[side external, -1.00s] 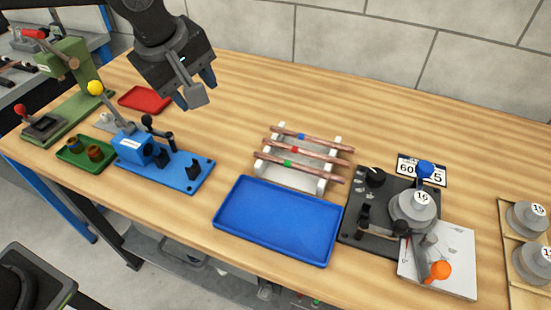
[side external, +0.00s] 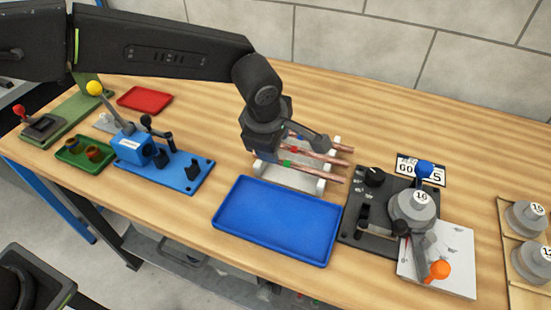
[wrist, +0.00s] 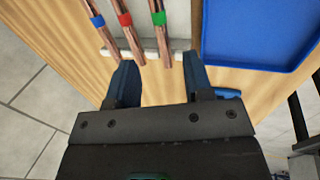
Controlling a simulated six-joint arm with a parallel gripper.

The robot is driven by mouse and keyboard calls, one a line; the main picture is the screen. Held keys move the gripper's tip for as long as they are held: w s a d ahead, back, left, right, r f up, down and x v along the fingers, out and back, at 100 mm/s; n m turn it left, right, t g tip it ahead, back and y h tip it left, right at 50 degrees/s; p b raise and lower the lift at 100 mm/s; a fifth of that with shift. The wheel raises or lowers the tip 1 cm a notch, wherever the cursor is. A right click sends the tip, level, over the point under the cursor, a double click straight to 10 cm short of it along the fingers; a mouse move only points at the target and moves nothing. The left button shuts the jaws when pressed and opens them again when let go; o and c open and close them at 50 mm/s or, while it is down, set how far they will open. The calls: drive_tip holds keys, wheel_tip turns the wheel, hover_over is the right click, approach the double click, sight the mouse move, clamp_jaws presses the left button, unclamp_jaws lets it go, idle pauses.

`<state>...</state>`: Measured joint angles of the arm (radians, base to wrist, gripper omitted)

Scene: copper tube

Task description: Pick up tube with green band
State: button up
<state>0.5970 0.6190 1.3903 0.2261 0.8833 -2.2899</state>
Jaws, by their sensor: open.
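Three copper tubes lie side by side on a white rack (side external: 310,180). The tube with the green band (side external: 317,172) is the one nearest the blue tray; in the wrist view its green band (wrist: 159,18) shows at the top. The red-band tube (wrist: 128,30) is in the middle and the blue-band tube (wrist: 100,32) is farthest from the tray. My gripper (wrist: 162,82) is open and empty. In the wrist view the green-band tube's end sits between and ahead of the fingertips. In the side view my wrist hides the tubes' left ends.
A blue tray (side external: 278,221) lies just in front of the rack. A black bending device (side external: 375,215) stands right of it, and a blue device (side external: 165,165) stands to the left. The table behind the rack is clear.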

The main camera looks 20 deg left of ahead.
sight(286, 163)
drive_tip(key=shift+x, duration=2.75)
drive_tip(key=shift+s+a, duration=0.15)
drive_tip(key=shift+c, duration=0.2)
clamp_jaws()
